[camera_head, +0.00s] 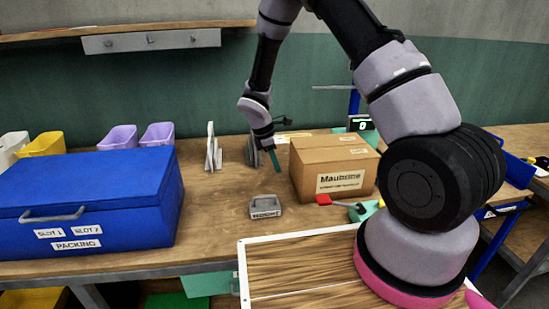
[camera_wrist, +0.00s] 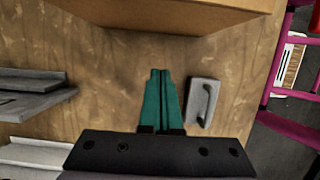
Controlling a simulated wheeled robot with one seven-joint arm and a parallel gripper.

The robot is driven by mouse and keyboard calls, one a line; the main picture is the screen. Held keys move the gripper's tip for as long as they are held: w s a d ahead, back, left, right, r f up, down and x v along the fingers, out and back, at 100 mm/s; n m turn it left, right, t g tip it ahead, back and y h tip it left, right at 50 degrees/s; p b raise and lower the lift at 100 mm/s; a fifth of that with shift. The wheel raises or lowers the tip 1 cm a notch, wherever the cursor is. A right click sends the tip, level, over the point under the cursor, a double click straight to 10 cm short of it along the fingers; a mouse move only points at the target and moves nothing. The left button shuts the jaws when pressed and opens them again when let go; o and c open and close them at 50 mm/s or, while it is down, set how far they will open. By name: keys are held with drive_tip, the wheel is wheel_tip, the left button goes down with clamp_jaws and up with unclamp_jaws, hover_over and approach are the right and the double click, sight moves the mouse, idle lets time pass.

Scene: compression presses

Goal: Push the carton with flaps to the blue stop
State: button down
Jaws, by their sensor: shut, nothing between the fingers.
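The carton (camera_head: 325,164) is a brown box with a "Maubrine" label, standing on the wooden table right of centre. Its top looks closed. In the wrist view the carton (camera_wrist: 165,14) fills the top edge, just beyond my fingertips. My gripper (camera_head: 275,161) has green fingers pressed together, pointing down to the left of the carton, with a small gap between them. The shut fingers also show in the wrist view (camera_wrist: 158,76). Blue parts (camera_head: 515,170) show at the right behind my arm; I cannot tell whether they are the blue stop.
A grey handled block (camera_head: 265,207) lies in front of the carton; a red-headed tool (camera_head: 325,200) lies at its front. A big blue packing box (camera_head: 90,190) stands left. Grey-white upright brackets (camera_head: 212,150) stand behind.

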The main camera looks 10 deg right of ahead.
drive_tip(key=x, duration=0.4)
drive_tip(key=d, duration=0.3)
drive_tip(key=shift+d+f, duration=0.15)
drive_tip(key=shift+f, duration=0.1)
drive_tip(key=shift+d, duration=0.45)
